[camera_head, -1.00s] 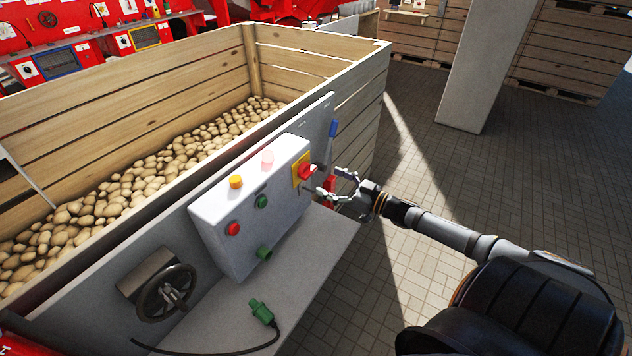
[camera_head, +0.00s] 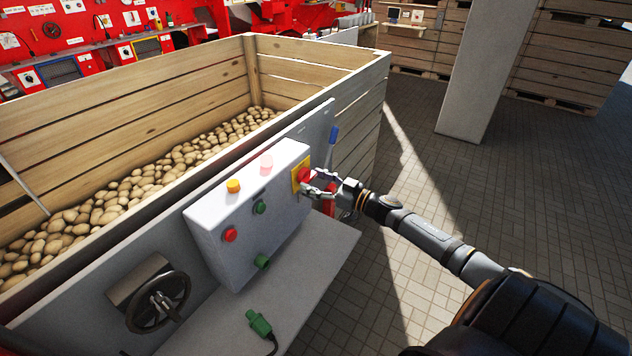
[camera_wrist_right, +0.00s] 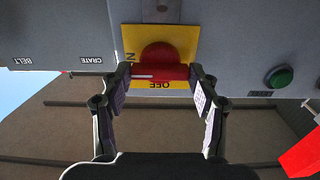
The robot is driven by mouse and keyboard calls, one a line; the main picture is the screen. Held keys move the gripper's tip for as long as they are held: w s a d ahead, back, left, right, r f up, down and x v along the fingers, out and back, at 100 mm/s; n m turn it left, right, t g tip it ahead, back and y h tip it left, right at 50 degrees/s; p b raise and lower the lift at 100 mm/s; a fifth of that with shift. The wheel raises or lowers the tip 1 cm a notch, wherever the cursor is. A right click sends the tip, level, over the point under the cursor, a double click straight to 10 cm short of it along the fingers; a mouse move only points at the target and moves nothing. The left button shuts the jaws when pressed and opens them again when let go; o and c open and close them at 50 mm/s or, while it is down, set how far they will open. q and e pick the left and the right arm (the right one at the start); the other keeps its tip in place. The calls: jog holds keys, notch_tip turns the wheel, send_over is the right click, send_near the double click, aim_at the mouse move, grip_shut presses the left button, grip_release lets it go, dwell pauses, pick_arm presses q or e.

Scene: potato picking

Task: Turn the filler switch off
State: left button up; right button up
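The filler switch is a red rotary knob (camera_head: 304,175) on a yellow plate (camera_head: 296,183), at the right end of the grey control box. In the right wrist view the knob (camera_wrist_right: 160,62) shows close up with a white mark at the left of its bar, beside the upside-down ON lettering; OFF lies below the knob. My right gripper (camera_head: 318,182) is at the switch. In its wrist view the fingertips (camera_wrist_right: 160,76) stand apart at both ends of the bar; whether they touch it is unclear. My left gripper is not in view.
The control box (camera_head: 225,205) carries a red button (camera_head: 230,235), green buttons and an orange lamp (camera_head: 233,186). A handwheel (camera_head: 158,302) and a green plug (camera_head: 259,323) are lower left. A wooden potato crate (camera_head: 130,95) stands behind. Open floor is at right.

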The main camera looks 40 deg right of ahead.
jog(key=c, duration=0.5)
jog(key=shift+n, duration=0.4)
jog(key=n, duration=0.3)
jog(key=shift+n, duration=0.3)
jog(key=n, duration=0.3)
jog(key=shift+n+p, duration=0.3)
jog(key=shift+n, duration=0.1)
jog(key=n, duration=0.5)
jog(key=shift+n, duration=2.4)
